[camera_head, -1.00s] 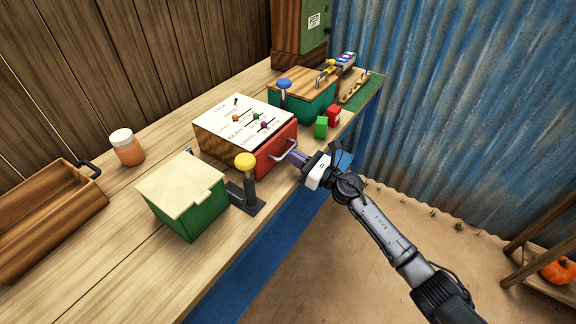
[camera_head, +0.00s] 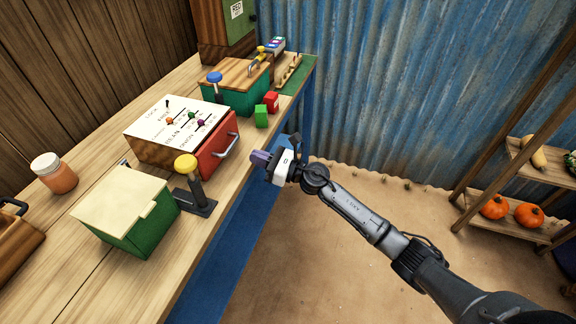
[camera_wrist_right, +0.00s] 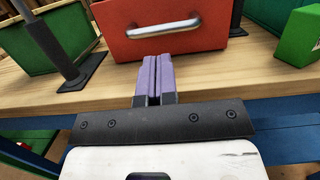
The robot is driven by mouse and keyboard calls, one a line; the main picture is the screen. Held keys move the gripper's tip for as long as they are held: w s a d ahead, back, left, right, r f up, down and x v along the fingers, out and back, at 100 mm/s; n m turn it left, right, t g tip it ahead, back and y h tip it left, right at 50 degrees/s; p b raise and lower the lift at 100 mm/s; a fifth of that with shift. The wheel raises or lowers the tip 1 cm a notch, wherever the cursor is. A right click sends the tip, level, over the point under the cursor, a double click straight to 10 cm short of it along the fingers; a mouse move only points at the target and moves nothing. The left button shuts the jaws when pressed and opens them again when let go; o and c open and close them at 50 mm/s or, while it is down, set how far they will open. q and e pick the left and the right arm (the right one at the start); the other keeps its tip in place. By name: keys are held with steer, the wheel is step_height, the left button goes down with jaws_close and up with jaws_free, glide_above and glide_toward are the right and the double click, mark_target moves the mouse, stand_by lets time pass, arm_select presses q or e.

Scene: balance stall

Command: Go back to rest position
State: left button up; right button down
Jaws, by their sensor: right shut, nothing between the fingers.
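My right gripper (camera_head: 260,158) is shut and empty, just off the front edge of the wooden table (camera_head: 120,258). Its purple fingers (camera_wrist_right: 153,78) lie together in the right wrist view and point at the red drawer (camera_wrist_right: 172,28). The drawer, with its silver handle (camera_head: 229,147), is in the front of a white-topped box (camera_head: 170,122) with small coloured knobs. The fingers are apart from the handle. My left gripper is not in view.
A green box with a cream lid (camera_head: 120,205), a yellow-topped lever (camera_head: 187,170), a blue-topped lever (camera_head: 215,82), a green block (camera_head: 261,116) and a red block (camera_head: 271,102) stand on the table. A shelf with pumpkins (camera_head: 494,207) is at the right. The sandy floor (camera_head: 330,235) is open.

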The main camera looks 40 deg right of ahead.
steer(key=v, duration=0.8)
steer(key=shift+s+d, duration=0.25)
steer(key=shift+s, duration=0.05)
